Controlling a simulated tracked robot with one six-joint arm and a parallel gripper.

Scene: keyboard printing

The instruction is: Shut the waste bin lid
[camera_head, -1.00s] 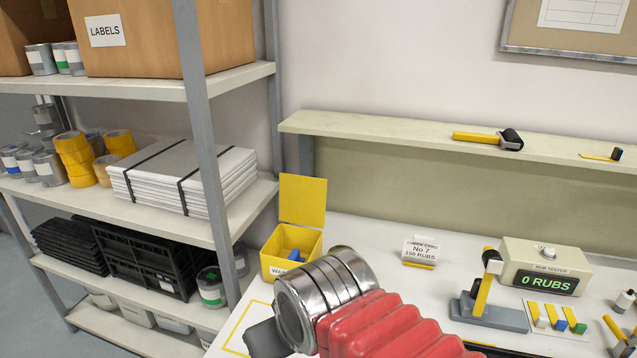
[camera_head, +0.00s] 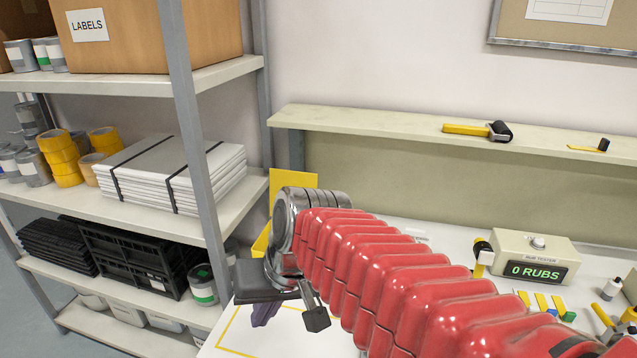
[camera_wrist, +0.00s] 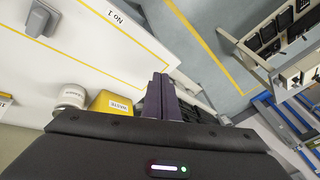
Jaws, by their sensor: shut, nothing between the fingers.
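The yellow waste bin's lid (camera_head: 292,181) stands upright behind the bin, open, in the head view. The bin body (camera_head: 261,243) is mostly hidden behind my arm, with only a yellow strip at its left showing. In the wrist view the yellow bin (camera_wrist: 108,103) with its WASTE label lies just left of my fingers. My gripper (camera_head: 263,314) is low over the white bench in front of the bin, pointing down. Its dark fingers (camera_wrist: 160,78) are together and empty. I cannot tell the exact gap between fingers and bin.
A grey shelf post (camera_head: 195,130) and loaded shelves stand close to the left. A yellow-outlined area (camera_head: 232,335) marks the white bench. A rub tester (camera_head: 525,258) stands right, and a wall shelf (camera_head: 370,128) runs behind. A white jar (camera_wrist: 73,97) is beside the bin in the wrist view.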

